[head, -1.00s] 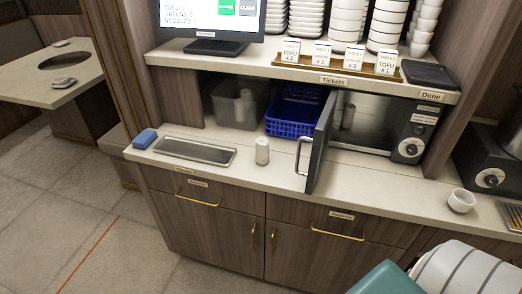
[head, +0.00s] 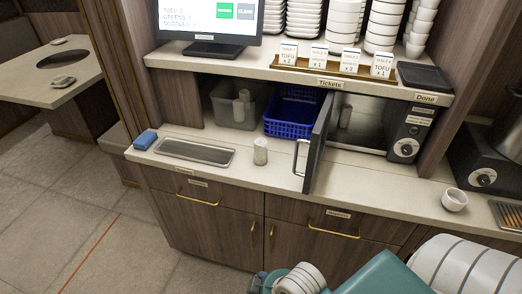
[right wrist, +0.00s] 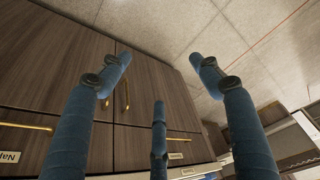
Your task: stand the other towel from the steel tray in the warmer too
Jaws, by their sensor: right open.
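The steel tray (head: 195,151) lies on the counter at left and looks empty. A small white cylinder (head: 260,151), perhaps a rolled towel, stands upright on the counter to the right of the tray. The warmer (head: 404,140) stands under the shelf with its door (head: 318,145) swung open toward the front. My left gripper is not in view.
A grey bin (head: 222,104) with white rolls and a blue basket (head: 290,118) stand left of the warmer. A blue sponge (head: 145,139) lies at the counter's left end. A white cup (head: 454,199) stands at right. The counter front between is clear.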

